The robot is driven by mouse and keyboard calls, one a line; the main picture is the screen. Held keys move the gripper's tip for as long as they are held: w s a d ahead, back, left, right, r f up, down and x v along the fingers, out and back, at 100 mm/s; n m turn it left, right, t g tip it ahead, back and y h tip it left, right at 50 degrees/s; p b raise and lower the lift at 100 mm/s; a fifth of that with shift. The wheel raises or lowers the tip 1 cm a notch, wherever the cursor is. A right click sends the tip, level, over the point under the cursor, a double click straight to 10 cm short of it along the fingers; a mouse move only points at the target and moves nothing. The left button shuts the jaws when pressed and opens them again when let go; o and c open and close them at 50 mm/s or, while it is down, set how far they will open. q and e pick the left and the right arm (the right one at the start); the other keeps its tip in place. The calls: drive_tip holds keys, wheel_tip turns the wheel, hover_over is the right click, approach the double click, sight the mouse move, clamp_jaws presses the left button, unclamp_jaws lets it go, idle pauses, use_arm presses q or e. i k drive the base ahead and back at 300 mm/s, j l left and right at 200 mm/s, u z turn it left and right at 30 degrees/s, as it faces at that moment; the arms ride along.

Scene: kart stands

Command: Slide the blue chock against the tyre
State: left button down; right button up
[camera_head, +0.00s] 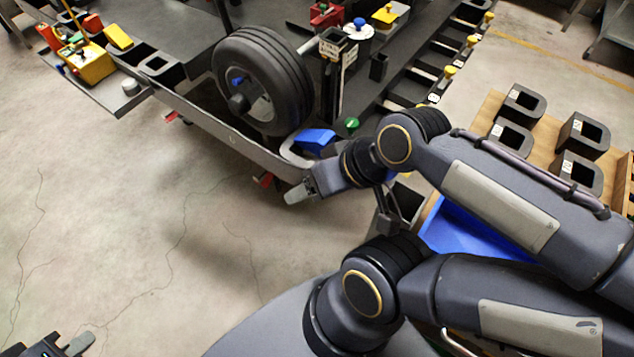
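The blue chock (315,138) lies on the dark kart stand, just right of the lower edge of the black tyre (280,75). A pale curved piece shows at the chock's left end. I cannot tell whether chock and tyre touch. The tyre stands upright. My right gripper (303,191), on the arm from the right, is just below the chock and seems apart from it. One pale finger shows; the rest is hidden by the wrist. My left gripper (75,345) is at the bottom left corner, far from the chock and partly cut off, with one pale finger clear.
The stand's raised front edge (215,125) runs below the tyre. A dark post (333,85) with a label stands right of the tyre. A side shelf holds a yellow box (90,65). Several black holders (523,103) stand on a wooden top at right. The floor at left is clear.

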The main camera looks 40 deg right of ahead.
sight(312, 140)
drive_tip(key=z, duration=1.35)
